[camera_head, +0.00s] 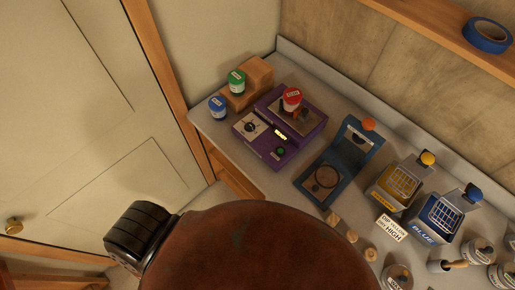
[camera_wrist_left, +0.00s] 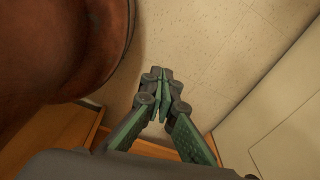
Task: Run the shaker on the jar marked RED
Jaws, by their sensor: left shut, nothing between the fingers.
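The jar with the red lid (camera_head: 291,96) sits on top of the purple shaker (camera_head: 266,152), on its dark platform. My left gripper (camera_wrist_left: 163,78) is shut and empty, away from the counter above the floor. My right gripper is not in view.
A blue press-like device (camera_head: 324,172), a yellow container (camera_head: 396,183) and a blue container (camera_head: 442,214) stand right of the shaker, with a sign (camera_head: 392,228) in front. A brown rounded object (camera_head: 255,250) fills the near foreground. Blue tape (camera_head: 487,35) lies on a shelf.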

